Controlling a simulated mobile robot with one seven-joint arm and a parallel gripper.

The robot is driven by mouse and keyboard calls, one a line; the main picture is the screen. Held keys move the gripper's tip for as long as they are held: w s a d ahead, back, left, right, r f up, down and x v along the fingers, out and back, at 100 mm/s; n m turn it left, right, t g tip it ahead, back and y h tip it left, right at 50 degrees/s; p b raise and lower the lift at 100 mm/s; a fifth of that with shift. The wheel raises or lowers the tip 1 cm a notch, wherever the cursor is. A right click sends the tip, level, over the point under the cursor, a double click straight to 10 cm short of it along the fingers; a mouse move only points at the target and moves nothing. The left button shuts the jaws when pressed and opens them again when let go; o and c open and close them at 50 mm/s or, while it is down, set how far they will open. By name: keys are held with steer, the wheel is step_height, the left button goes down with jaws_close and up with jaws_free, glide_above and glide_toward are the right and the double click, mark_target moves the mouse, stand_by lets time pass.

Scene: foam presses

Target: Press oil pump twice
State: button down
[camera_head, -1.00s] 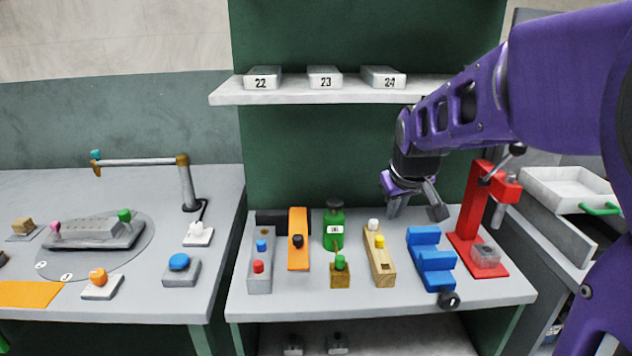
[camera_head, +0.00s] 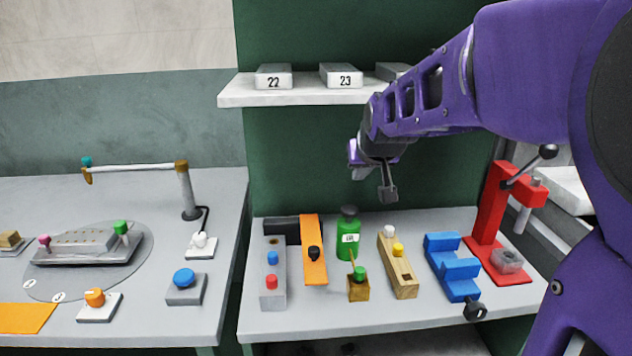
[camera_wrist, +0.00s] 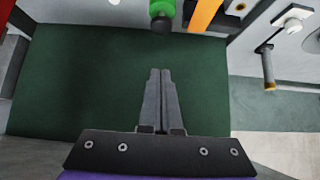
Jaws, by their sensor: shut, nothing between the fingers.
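The oil pump is a green bottle (camera_head: 348,241) with a white label and a dark pump head (camera_head: 349,211) on top. It stands upright at the back of the right-hand bench, in front of the dark green panel. In the wrist view its dark head (camera_wrist: 161,24) shows at the top edge, beyond my fingertips. My gripper (camera_head: 388,194) is above the bench, higher than the bottle and to its right, apart from it. In the wrist view my gripper (camera_wrist: 160,72) has its two fingers together with nothing between them.
A wooden block (camera_head: 396,265), blue block (camera_head: 453,268) and red press (camera_head: 490,215) stand to the right. A white shelf (camera_head: 300,97) hangs above.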

steer(key=b, duration=0.3)
glide_above(348, 205)
steer(key=s, duration=0.3)
step_height(348, 205, down, 7)
steer(key=shift+f, duration=0.15)
step_height(348, 205, down, 3)
steer(key=shift+r+b, duration=0.2)
steer(key=shift+b, duration=0.4)
steer(key=shift+f+b, duration=0.35)
steer(key=shift+f, duration=0.25)
